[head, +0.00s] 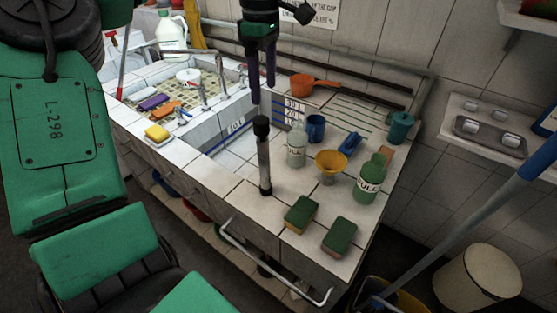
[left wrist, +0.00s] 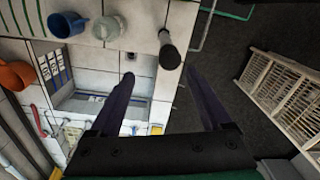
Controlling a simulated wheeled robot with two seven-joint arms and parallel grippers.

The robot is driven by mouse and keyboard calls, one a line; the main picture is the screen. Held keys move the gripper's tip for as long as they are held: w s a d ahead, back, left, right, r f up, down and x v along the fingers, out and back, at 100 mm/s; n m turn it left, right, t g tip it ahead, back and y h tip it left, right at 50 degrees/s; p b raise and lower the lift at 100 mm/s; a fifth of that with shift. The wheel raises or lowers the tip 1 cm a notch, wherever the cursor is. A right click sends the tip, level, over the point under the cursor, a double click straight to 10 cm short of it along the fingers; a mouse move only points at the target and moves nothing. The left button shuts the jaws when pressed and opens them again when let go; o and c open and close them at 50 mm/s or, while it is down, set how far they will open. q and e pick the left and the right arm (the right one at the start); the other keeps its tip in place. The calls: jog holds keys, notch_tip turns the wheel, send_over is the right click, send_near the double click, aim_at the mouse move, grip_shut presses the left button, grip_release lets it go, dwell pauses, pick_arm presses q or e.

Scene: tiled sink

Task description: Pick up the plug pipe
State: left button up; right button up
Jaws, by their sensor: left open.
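The plug pipe (head: 265,165) stands upright on the white tiled counter at the sink's front edge. It is a grey tube with a black cap. In the left wrist view the plug pipe (left wrist: 169,50) shows its dark end, beyond the fingertips. My left gripper (head: 262,95) points down with dark purple fingers, above the basin and just above and behind the cap in the picture. In the left wrist view my left gripper (left wrist: 160,76) is open, with nothing between its fingers. My right gripper is not in view.
Near the pipe stand a clear bottle (head: 297,146), a blue mug (head: 316,127), a yellow funnel (head: 331,163) and a green bottle (head: 369,181). Two green sponges (head: 300,214) lie at the front. A metal rail (head: 270,262) runs along the counter's front. A faucet (head: 203,92) stands left.

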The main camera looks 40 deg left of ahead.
pick_arm(q)
jog(key=p, duration=0.1)
send_over(263, 137)
jog(key=a, duration=0.2)
jog(key=f, duration=0.7)
jog(key=shift+w+d, duration=0.2)
jog(key=shift+d, duration=0.05)
jog(key=f+p, duration=0.1)
jog(key=f, duration=0.3)
jog(key=f+p, duration=0.1)
jog(key=f, duration=0.1)
jog(key=shift+w+d+f+p, duration=0.1)
jog(key=shift+w+f+p, duration=0.05)
jog(key=shift+w+p, duration=0.2)
jog(key=shift+f, duration=0.1)
jog(key=c, duration=0.4)
jog(key=shift+w, duration=0.1)
grip_shut()
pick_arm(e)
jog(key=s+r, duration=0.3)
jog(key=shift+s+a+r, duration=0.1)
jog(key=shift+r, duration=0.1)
